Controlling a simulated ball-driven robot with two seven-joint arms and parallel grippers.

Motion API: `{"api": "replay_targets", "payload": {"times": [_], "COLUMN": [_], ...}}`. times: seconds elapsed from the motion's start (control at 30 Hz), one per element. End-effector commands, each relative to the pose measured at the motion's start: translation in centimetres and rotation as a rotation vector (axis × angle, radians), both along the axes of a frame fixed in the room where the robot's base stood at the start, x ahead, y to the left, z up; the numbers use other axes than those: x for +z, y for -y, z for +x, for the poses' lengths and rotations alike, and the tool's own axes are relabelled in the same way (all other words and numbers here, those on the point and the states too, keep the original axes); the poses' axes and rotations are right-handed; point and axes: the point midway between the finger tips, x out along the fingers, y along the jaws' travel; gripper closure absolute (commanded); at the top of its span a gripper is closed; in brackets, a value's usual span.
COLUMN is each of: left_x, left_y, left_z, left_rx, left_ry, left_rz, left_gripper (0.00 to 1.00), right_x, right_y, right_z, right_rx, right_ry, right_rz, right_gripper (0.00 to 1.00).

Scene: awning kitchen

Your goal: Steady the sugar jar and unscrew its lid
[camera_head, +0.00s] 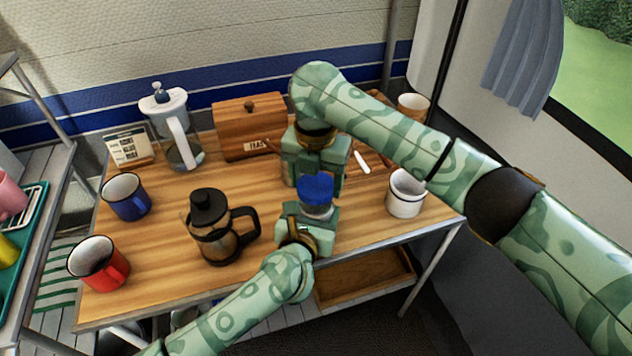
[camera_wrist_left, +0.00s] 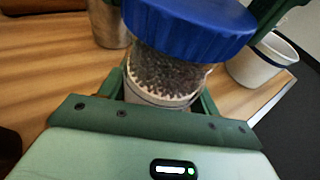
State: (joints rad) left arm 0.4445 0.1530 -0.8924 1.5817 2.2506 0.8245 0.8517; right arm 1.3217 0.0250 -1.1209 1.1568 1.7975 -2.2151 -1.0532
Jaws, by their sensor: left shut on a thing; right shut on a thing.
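The sugar jar (camera_head: 317,211) stands upright near the table's front edge, with a blue lid (camera_head: 315,189) on top. In the left wrist view the clear jar (camera_wrist_left: 165,78) shows dark, speckled contents under the wide blue lid (camera_wrist_left: 190,28). My left gripper (camera_head: 312,214) comes from the front and is shut on the jar's body. My right gripper (camera_head: 316,182) reaches in from behind and above and is shut on the lid, with its fingers on either side. The lid sits at the jar's mouth; I cannot tell whether its thread is loose.
A French press (camera_head: 208,228) stands left of the jar. A white mug (camera_head: 404,197) is to the right. Blue (camera_head: 127,198) and red (camera_head: 99,264) mugs are at the left.

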Motion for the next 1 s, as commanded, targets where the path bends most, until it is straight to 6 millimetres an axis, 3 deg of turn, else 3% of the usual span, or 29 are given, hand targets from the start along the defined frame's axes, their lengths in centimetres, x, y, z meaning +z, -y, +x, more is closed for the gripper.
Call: {"api": "replay_targets", "payload": {"times": [0.33,0.6,0.87,0.9,1.0], "left_x": [0.0,0.0,0.0,0.0,0.0], "left_y": [0.0,0.0,0.0,0.0,0.0], "left_z": [0.0,0.0,0.0,0.0,0.0], "left_rx": [0.0,0.0,0.001,0.0,0.0], "left_ry": [0.0,0.0,0.001,0.001,0.001], "left_rz": [0.0,0.0,0.0,0.0,0.0], "left_gripper": [1.0,1.0,1.0,0.35,0.12], "right_x": [0.2,3.5,4.1,4.1,4.0], "right_y": [0.0,0.0,0.0,0.0,0.0], "right_z": [0.0,0.0,0.0,0.0,0.0], "right_rx": [0.001,0.002,0.0,0.0,0.0], "right_ry": [-0.001,0.002,-0.001,-0.001,-0.002], "right_rz": [0.0,-0.001,0.0,0.0,0.001], "right_gripper": [0.61,0.61,0.61,0.61,0.61]}}
